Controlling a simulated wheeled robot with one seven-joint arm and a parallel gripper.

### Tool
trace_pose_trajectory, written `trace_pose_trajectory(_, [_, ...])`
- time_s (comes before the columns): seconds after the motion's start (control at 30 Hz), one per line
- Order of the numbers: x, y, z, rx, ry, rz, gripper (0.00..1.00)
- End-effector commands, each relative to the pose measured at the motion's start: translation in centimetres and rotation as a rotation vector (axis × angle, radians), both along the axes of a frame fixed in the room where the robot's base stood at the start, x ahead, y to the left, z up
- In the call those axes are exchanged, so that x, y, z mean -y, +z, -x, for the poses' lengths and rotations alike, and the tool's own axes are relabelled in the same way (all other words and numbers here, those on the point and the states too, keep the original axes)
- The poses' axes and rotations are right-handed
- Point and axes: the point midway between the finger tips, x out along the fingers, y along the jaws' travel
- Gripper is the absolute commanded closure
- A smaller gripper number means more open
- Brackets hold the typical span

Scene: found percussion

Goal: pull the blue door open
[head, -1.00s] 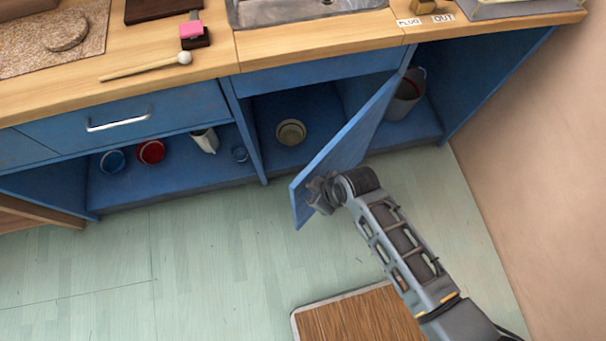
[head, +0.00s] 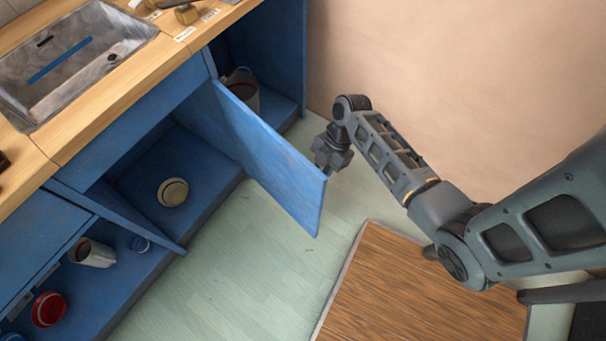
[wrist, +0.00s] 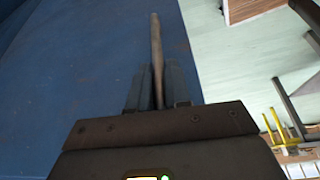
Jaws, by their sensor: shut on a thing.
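The blue door (head: 270,155) of the sink cabinet stands swung out from the cabinet front over the floor. It fills the left of the wrist view (wrist: 75,75). My gripper (head: 328,158) is at the door's outer face, near its free edge. In the wrist view my gripper (wrist: 158,90) is shut on a thin grey-brown bar, the door handle (wrist: 157,50), which runs along the door face. The handle is hidden behind the gripper and door in the head view.
Inside the open cabinet is a round pale bowl (head: 173,192). A bucket (head: 241,88) stands in the bay beyond the door. A red bowl (head: 48,309) and a white jug (head: 91,252) sit at left. A brown mat (head: 420,290) lies below my arm. A bare wall (head: 400,60) is at right.

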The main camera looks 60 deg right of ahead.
Motion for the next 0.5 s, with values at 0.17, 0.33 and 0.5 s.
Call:
trace_pose_trajectory(0.17, [1.6, -0.2, 0.5, -0.006, -0.003, -0.001, 1.00])
trace_pose_trajectory(0.33, [2.2, -0.1, 0.6, -0.006, -0.002, 0.000, 1.00])
trace_pose_trajectory(0.5, [2.2, -0.1, 0.6, -0.006, -0.003, 0.001, 1.00])
